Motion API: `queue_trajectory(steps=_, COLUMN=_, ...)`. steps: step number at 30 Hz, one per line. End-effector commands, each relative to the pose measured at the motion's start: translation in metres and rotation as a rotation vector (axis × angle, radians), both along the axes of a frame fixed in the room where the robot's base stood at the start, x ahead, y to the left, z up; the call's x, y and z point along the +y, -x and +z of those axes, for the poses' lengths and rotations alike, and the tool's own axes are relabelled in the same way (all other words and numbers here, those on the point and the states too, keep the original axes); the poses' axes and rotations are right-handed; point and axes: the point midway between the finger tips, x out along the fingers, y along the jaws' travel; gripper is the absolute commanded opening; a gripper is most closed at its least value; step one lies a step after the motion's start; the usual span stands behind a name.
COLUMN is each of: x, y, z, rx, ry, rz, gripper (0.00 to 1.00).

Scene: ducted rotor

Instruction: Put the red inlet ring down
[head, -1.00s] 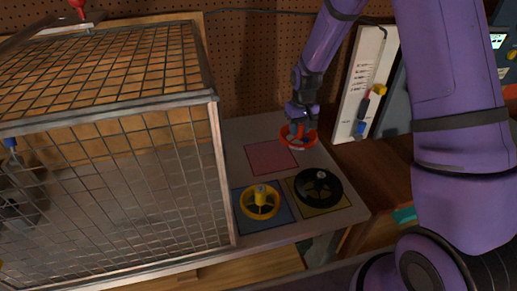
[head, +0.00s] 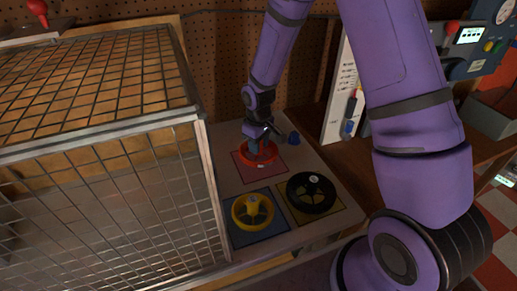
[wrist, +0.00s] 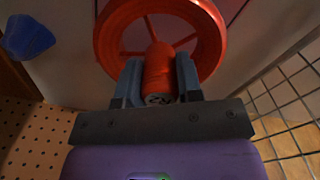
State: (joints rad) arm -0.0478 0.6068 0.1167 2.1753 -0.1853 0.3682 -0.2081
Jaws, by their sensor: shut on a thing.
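The red inlet ring (head: 270,158) is a spoked ring with a central hub, in my gripper at the pink square (head: 251,176) in the head view. In the wrist view my gripper (wrist: 158,85) is shut on the hub of the red inlet ring (wrist: 214,38), with a finger on each side. The ring looks roughly level, over the pink square. I cannot tell whether its underside touches the surface.
A yellow rotor part (head: 239,212) sits on a blue square and a black wheel (head: 329,193) on a yellow square. A wire cage (head: 205,170) stands close on the left. A blue object (head: 294,138) lies behind right of the ring. A pegboard wall is behind.

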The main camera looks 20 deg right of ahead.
Motion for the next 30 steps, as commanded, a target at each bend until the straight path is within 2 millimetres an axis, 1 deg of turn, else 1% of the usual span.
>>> queue_trajectory(steps=1, x=0.000, y=0.000, z=-0.008, rx=0.004, ry=0.001, rz=0.000, gripper=0.10)
queue_trajectory(steps=4, x=0.000, y=0.000, z=-0.019, rx=0.002, ry=0.001, rz=0.000, gripper=0.10)
queue_trajectory(steps=16, x=0.000, y=0.000, z=-0.024, rx=0.001, ry=0.001, rz=-0.001, gripper=0.10)
queue_trajectory(steps=17, x=0.000, y=0.000, z=-0.024, rx=0.001, ry=0.001, rz=-0.001, gripper=0.40)
queue_trajectory(steps=18, x=0.000, y=0.000, z=-0.023, rx=0.001, ry=0.001, rz=-0.001, gripper=0.49)
queue_trajectory(steps=19, x=0.000, y=0.000, z=-0.023, rx=0.000, ry=0.000, rz=-0.001, gripper=0.56)
queue_trajectory(steps=20, x=0.000, y=0.000, z=-0.023, rx=0.001, ry=0.001, rz=-0.001, gripper=0.59)
queue_trajectory(steps=27, x=0.000, y=0.000, z=-0.023, rx=0.000, ry=0.000, rz=-0.001, gripper=0.59)
queue_trajectory(steps=30, x=0.000, y=0.000, z=-0.019, rx=-0.001, ry=0.000, rz=-0.002, gripper=0.59)
